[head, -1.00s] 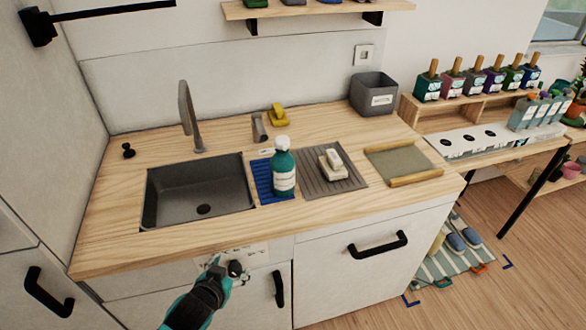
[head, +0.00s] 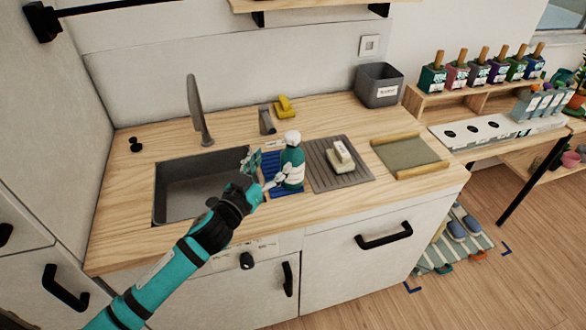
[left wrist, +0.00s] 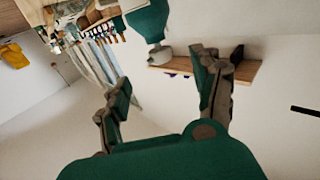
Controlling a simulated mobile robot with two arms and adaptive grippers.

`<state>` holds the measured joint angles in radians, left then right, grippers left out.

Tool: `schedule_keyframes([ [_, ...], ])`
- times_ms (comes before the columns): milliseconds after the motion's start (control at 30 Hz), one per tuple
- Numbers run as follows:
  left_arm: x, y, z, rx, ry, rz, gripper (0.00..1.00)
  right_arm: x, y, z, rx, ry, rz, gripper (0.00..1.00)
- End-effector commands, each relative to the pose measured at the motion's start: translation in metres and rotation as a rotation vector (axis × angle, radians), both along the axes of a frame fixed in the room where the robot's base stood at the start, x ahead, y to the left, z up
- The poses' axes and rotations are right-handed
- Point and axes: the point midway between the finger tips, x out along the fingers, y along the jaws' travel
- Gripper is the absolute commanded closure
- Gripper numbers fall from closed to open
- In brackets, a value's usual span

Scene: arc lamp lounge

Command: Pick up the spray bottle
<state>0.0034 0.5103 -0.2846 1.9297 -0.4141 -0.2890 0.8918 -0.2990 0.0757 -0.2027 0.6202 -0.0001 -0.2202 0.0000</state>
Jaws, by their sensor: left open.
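The spray bottle (head: 291,164), teal with a white top and a pale label, stands upright on a blue mat (head: 287,193) to the right of the sink. My left gripper (head: 264,172) is open just left of the bottle, with its fingers at the bottle's side. The fingers hide part of its lower body. In the left wrist view the open gripper (left wrist: 160,92) shows nothing between its fingertips, and the teal bottle (left wrist: 150,20) is just beyond them. My right gripper is in neither view.
A dark sink (head: 190,203) lies under my left arm. A ribbed grey mat (head: 325,178) with a pale block (head: 341,156) is right of the bottle. A faucet (head: 199,110), a yellow item (head: 285,107) and a grey bin (head: 379,86) stand behind.

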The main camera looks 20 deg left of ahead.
Motion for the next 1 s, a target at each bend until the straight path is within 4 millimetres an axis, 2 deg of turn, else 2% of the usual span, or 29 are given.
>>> schedule_keyframes([
  [100,0.027,-0.005,0.004,0.001,-0.001,0.002,0.34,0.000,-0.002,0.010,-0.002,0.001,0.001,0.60],
  [233,0.048,-0.009,0.002,0.001,0.001,0.003,0.34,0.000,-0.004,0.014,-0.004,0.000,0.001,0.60],
  [467,0.063,-0.012,0.000,0.001,0.001,0.001,0.34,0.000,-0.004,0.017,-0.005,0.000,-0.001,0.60],
  [800,0.104,-0.023,-0.002,-0.001,0.001,0.002,0.34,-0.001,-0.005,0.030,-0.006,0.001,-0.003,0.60],
  [1000,0.110,-0.024,-0.004,0.002,0.002,0.001,0.34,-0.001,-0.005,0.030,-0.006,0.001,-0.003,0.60],
])
